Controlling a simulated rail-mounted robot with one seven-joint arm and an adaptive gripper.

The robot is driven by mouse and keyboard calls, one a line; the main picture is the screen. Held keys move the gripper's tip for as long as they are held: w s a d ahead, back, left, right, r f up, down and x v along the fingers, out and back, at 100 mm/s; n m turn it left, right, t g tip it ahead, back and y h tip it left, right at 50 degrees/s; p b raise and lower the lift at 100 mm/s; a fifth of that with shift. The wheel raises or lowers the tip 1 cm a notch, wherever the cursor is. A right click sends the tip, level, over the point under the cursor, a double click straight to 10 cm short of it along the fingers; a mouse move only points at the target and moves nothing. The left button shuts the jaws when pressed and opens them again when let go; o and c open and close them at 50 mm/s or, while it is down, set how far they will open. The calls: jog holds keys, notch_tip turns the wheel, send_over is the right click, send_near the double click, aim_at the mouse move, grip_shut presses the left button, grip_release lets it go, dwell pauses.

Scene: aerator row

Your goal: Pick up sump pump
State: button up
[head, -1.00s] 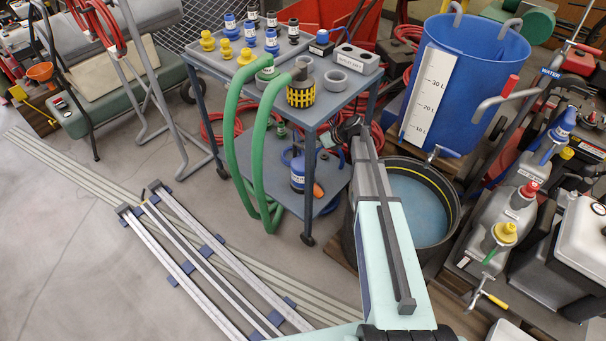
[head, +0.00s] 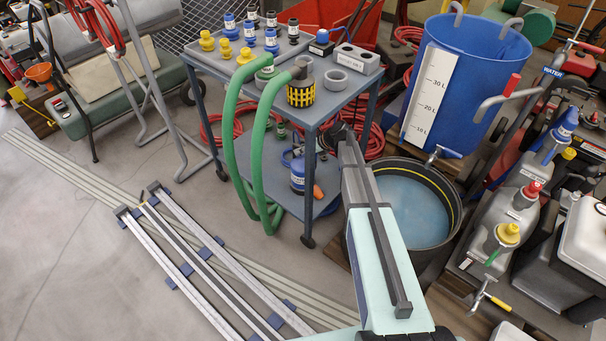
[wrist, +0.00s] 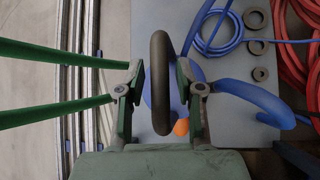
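The sump pump (head: 298,176) is a blue body with a white label on the lower shelf of the cart, with an orange part (head: 318,191) beside it. In the wrist view its blue body (wrist: 193,78) shows partly behind my gripper, and a dark upright handle (wrist: 160,85) stands in front of it. My gripper (wrist: 160,98) is open, with one finger on each side of this handle. A narrow gap shows at the left finger; contact at the right finger cannot be told. In the head view my gripper (head: 334,136) is at the cart's right side, its fingers largely hidden.
A blue hose (wrist: 250,98) and cable (wrist: 214,42) lie by the pump. A black tub (head: 418,203) stands right of the cart.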

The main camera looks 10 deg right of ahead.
grip_shut()
jog(key=shift+r, duration=0.1)
